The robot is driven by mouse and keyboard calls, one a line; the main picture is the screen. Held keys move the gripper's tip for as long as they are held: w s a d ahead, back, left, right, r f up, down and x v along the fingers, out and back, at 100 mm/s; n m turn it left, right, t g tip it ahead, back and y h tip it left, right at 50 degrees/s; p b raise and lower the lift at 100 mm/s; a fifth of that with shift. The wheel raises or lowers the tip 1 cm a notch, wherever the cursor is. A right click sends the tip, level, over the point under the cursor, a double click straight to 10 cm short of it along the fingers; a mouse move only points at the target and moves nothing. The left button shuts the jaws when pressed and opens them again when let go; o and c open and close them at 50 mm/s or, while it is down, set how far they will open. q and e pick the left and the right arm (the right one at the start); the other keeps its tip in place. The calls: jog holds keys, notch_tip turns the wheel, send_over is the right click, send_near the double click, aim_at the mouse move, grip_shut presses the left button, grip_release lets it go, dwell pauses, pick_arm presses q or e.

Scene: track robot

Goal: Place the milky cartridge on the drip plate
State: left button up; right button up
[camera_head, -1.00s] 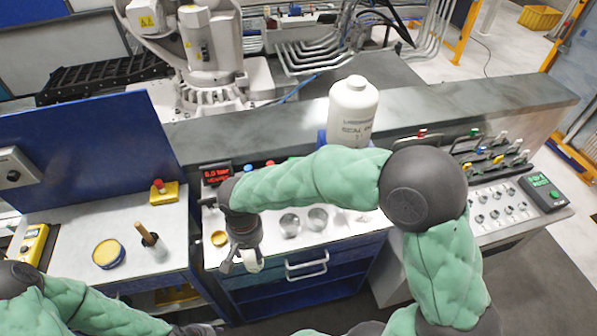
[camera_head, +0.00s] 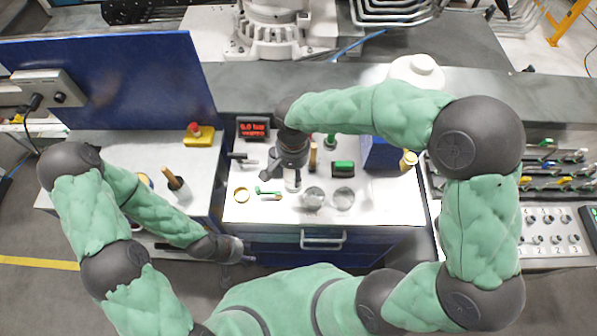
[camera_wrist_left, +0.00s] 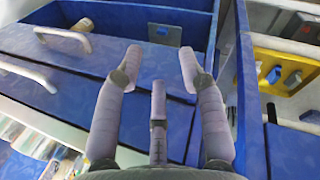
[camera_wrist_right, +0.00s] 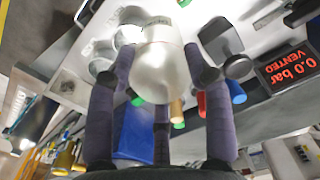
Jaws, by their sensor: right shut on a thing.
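The milky cartridge (camera_wrist_right: 160,66) is a pale, cloudy cylinder between the fingers of my right gripper (camera_wrist_right: 160,50). In the head view the cartridge (camera_head: 292,181) shows as a small whitish piece under the right gripper (camera_head: 285,170), over the white worktop. My right gripper is shut on it. Two round greyish dishes (camera_head: 313,198) (camera_head: 344,198) sit just right of it; I cannot tell whether either is the drip plate. My left gripper (camera_head: 235,250) is low in front of the blue cabinet. Its fingers (camera_wrist_left: 160,62) are spread and empty in the left wrist view.
A pressure display (camera_head: 253,128), a black-and-green block (camera_head: 343,169) and a blue box (camera_head: 381,153) stand behind. A drawer handle (camera_head: 323,240) juts from the cabinet front.

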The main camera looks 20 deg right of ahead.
jog(key=shift+w+d+f+b, duration=0.15)
jog(key=shift+w+d+f, duration=0.35)
jog(key=shift+f, duration=0.9)
jog(key=shift+w+d+f+b, duration=0.15)
jog(key=shift+w+f, duration=0.6)
jog(key=shift+f, duration=0.65)
jog(key=shift+w+d+f+b, duration=0.15)
jog(key=shift+w+d+f, duration=0.35)
jog(key=shift+f, duration=0.9)
jog(key=shift+a, duration=0.15)
jog(key=shift+f, duration=0.2)
jog(key=o, duration=1.2)
jog(key=shift+o, duration=0.3)
jog(key=shift+r, duration=0.15)
